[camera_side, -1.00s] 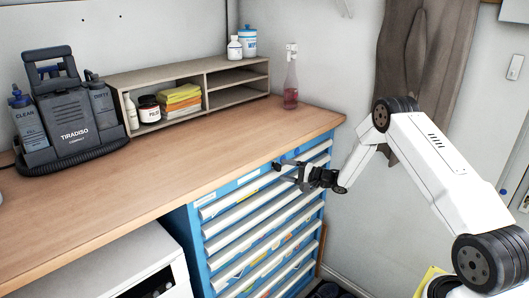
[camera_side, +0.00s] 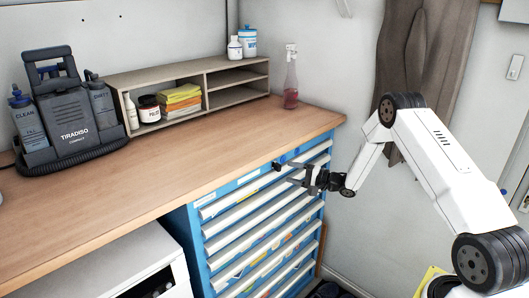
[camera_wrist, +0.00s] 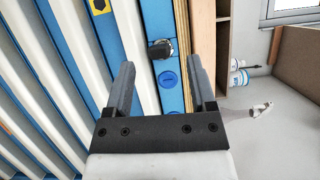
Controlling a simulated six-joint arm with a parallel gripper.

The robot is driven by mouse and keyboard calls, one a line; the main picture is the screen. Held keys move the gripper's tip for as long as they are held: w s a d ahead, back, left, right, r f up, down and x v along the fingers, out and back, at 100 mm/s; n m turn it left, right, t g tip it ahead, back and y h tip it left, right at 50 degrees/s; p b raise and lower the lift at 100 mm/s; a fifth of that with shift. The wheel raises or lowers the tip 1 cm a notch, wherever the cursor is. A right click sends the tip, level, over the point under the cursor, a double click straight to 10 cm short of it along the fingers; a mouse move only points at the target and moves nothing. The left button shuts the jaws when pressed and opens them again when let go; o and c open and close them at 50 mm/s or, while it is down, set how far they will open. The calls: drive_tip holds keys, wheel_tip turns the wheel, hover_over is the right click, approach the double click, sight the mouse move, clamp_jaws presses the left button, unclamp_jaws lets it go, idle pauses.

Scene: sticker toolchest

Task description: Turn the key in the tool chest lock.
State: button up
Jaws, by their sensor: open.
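The tool chest (camera_side: 204,240) is blue with white drawers and stands under the bench top. A small dark key (camera_side: 277,166) sits in the lock on the chest's top front strip. In the wrist view the key (camera_wrist: 161,48) shows as a dark head by a silvery lock, just past and between the fingertips. I cannot tell how far it is turned. My gripper (camera_side: 294,174) is open and empty, a little to the right of the key and apart from it. In the wrist view my gripper (camera_wrist: 159,64) has one finger on each side of the lock strip.
The wooden bench top (camera_side: 215,165) overhangs close above the lock strip. A shelf unit (camera_side: 205,68), a spray bottle (camera_side: 291,85) and a dark grey cleaning machine (camera_side: 75,120) stand on it.

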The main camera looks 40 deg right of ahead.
drive_tip(key=shift+s, duration=0.6)
drive_tip(key=shift+s, duration=0.25)
drive_tip(key=o, duration=0.4)
drive_tip(key=shift+s, duration=0.1)
drive_tip(key=v, duration=0.7)
drive_tip(key=shift+s+d, duration=0.2)
drive_tip(key=shift+s, duration=0.1)
